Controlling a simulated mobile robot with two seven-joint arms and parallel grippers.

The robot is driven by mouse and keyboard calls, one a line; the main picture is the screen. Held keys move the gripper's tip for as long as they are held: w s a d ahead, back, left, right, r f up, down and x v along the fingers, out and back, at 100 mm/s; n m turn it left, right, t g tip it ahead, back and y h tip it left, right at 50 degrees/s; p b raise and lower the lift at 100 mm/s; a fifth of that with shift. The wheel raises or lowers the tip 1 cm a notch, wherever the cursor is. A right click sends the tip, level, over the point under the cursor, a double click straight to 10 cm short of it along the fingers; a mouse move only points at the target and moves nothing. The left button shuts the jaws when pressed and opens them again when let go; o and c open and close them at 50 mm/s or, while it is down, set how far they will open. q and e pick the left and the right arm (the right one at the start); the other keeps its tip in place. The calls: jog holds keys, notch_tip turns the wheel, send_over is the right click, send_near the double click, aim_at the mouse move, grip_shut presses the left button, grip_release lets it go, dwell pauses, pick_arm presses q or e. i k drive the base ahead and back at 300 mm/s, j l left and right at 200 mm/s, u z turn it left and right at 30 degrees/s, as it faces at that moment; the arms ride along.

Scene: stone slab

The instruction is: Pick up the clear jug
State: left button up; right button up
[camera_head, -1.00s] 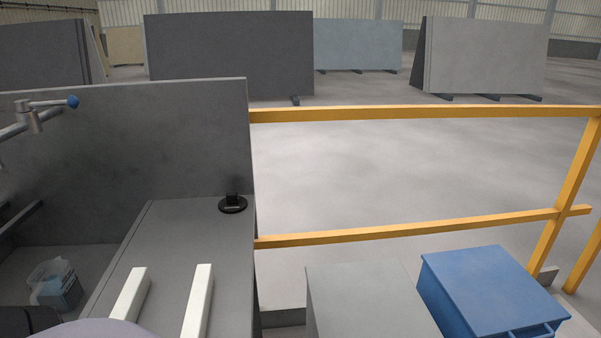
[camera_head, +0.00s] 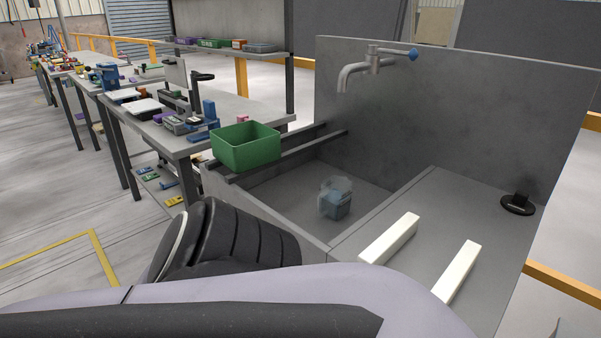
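The clear jug (camera_head: 335,198) stands inside the stone sink basin (camera_head: 272,203), near its right side. It looks translucent with a bluish-grey block-like shape in or right behind it; I cannot tell which. A part of my own arm or body fills the bottom of the head view, in front of the basin and apart from the jug. Neither of my grippers shows in this view.
A green bin (camera_head: 246,147) sits on rails at the basin's left. A tap (camera_head: 372,62) projects from the back slab above the basin. Two white bars (camera_head: 390,238) and a black round-based object (camera_head: 518,203) rest on the right-hand slab. Cluttered workbenches (camera_head: 190,110) stand at left.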

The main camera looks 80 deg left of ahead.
aim_at(333, 200)
jog(key=i+j+u, duration=0.15)
jog(key=u, duration=1.75)
